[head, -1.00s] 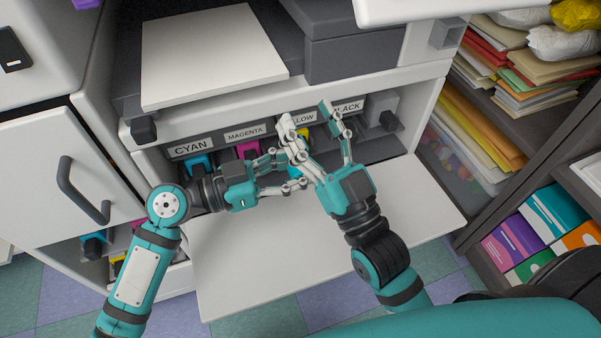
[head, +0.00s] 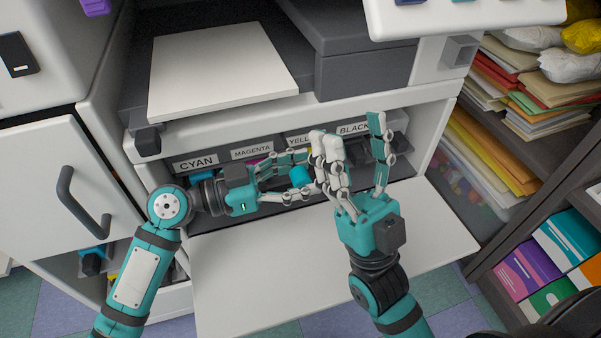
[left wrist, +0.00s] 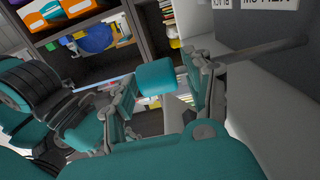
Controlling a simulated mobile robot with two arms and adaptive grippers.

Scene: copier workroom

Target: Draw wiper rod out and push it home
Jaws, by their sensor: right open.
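The wiper rod shows in the left wrist view as a grey bar (left wrist: 265,52) running out from the printer, in line with a teal end block (left wrist: 155,77). In the head view the teal block (head: 300,175) is between the fingers of my left gripper (head: 304,176), in front of the printer's open lower bay. In the left wrist view my left gripper (left wrist: 160,85) has a finger on either side of the block; whether both touch it is unclear. My right gripper (head: 347,128) is open and empty, fingers pointing up at the bay, hiding part of the YELLOW label.
The bay has labels CYAN (head: 195,163), MAGENTA (head: 252,151) and BLACK (head: 353,129). The white front flap (head: 250,285) hangs open below both grippers. A cabinet with a handle (head: 82,203) stands left, and shelves (head: 490,165) with paper stand right.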

